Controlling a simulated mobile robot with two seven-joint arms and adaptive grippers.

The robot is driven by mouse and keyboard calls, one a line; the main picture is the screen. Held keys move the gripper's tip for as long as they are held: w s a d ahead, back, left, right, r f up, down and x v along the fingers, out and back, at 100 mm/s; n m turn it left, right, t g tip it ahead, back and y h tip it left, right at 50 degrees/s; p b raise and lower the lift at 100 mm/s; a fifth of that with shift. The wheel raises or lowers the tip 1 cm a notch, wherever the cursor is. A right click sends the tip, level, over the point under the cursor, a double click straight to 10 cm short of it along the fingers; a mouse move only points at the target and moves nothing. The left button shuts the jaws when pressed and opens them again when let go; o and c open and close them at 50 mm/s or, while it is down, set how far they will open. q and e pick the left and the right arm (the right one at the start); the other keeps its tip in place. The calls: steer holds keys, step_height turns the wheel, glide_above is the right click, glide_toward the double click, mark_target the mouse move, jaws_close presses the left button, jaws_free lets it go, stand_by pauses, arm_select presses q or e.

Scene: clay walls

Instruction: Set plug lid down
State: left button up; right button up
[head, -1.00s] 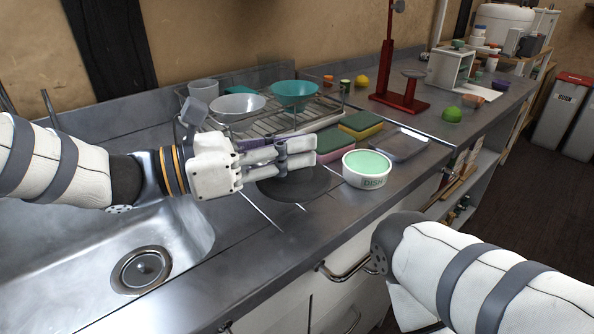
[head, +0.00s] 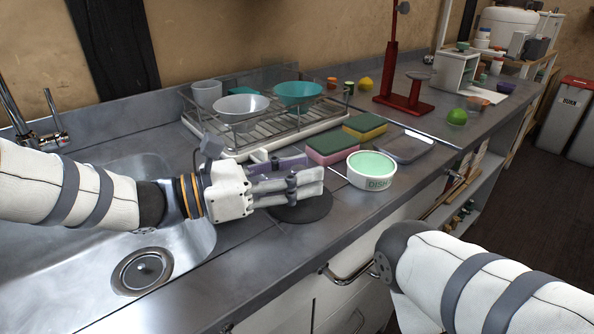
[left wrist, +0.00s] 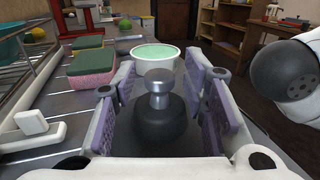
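The plug lid is a dark round disc (head: 300,208) low over or on the steel counter, partly covered by my left gripper in the head view. In the left wrist view it shows as a dark base (left wrist: 158,128) with a silver knob on top, upright. My left gripper (head: 300,185) points right above the disc. Its fingers (left wrist: 163,95) stand apart on both sides of the knob, with visible gaps, so it is open around it. My right arm shows at the lower right; its gripper is out of view.
A white dish tub with green contents (head: 371,170) stands just beyond the fingertips. Sponges (head: 331,148) lie behind it, beside a dish rack (head: 240,150) with bowls. The sink (head: 185,245) is at left. The counter's front edge is close; bare steel lies in front of the disc.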

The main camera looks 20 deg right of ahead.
arm_select(q)
steer(key=shift+r, duration=0.25)
steer(key=a, duration=1.2)
steer(key=shift+s+f, duration=0.1)
steer(key=shift+s, duration=0.1)
